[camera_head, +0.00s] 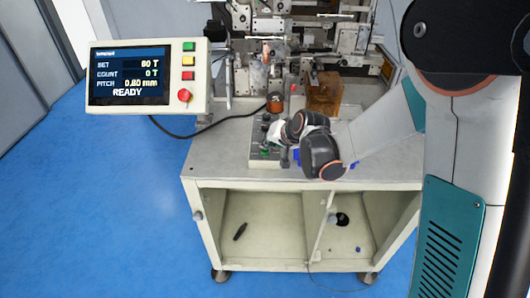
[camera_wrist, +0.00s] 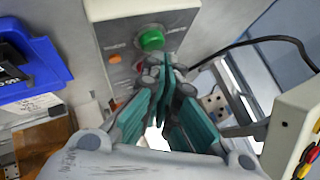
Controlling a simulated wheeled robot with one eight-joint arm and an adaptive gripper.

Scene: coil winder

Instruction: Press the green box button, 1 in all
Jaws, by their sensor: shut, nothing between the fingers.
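The green box button (camera_wrist: 151,40) is a round green cap on a grey control box (camera_wrist: 112,15) in the wrist view. In the head view the control box (camera_head: 259,163) sits on the table top, left of my arm, with a small green patch on its front part. My gripper (camera_wrist: 168,66) is shut and empty. Its teal-padded fingers point at the box, and the tips appear just below the green button in the wrist view. I cannot tell whether they touch it. In the head view my gripper (camera_head: 277,133) is over the box, partly hidden by my wrist.
An orange button (camera_wrist: 115,58) is beside the green one. A display panel (camera_head: 147,77) reading READY stands at the left with its own green, yellow and red buttons. The winder machine (camera_head: 300,35) stands behind. A copper spool (camera_head: 275,102) and an amber block (camera_head: 324,92) are on the table (camera_head: 215,155).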

